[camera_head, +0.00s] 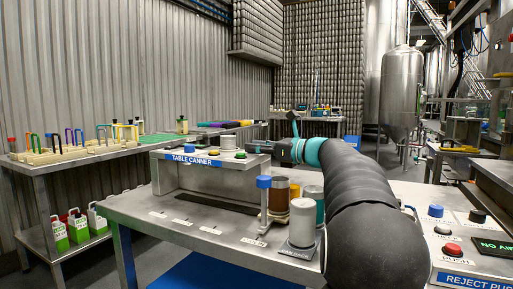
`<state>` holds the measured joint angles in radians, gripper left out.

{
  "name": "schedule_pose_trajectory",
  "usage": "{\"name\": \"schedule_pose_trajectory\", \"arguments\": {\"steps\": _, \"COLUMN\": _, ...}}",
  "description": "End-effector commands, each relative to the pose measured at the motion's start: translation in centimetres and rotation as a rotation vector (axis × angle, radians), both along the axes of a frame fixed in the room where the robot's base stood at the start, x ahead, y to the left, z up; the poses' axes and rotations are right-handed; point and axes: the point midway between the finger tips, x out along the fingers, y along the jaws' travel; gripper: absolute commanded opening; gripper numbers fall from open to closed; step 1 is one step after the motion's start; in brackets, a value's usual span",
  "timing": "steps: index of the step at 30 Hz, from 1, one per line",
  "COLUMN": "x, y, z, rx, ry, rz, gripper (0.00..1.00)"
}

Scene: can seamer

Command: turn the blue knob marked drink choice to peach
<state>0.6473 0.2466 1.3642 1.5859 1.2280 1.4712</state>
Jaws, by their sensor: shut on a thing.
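My black arm reaches from the lower right toward the table canner (174,156). My gripper (252,149) is small and dark in this view, at the right end of the canner's top. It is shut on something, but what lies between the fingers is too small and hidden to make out. A blue knob (435,211) stands on the panel at the right, well away from my gripper. Its label is too small to read, so I cannot tell whether it is the drink choice knob or where it points. No peach marking is readable.
Yellow (214,153) and green (240,155) buttons sit on the canner. In front of my arm stand a blue-capped post (264,183), a brown jar (279,193) and a grey cylinder (302,222). A red button (453,249) is on the right panel. The table's front left is clear.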

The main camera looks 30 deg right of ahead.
Motion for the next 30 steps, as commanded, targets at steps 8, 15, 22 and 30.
{"name": "schedule_pose_trajectory", "arguments": {"steps": 8, "x": -0.11, "y": 0.17, "z": -0.05, "rx": -0.002, "ry": -0.001, "rz": -0.042, "gripper": 0.00}}
{"name": "schedule_pose_trajectory", "arguments": {"steps": 15, "x": -0.23, "y": 0.41, "z": -0.18, "rx": -0.002, "ry": 0.001, "rz": -0.185, "gripper": 0.00}}
{"name": "schedule_pose_trajectory", "arguments": {"steps": 22, "x": -0.27, "y": 0.53, "z": -0.17, "rx": -0.001, "ry": 0.000, "rz": -0.341, "gripper": 0.00}}
{"name": "schedule_pose_trajectory", "arguments": {"steps": 30, "x": -0.22, "y": 0.61, "z": -0.14, "rx": -0.001, "ry": 0.001, "rz": -0.464, "gripper": 0.00}}
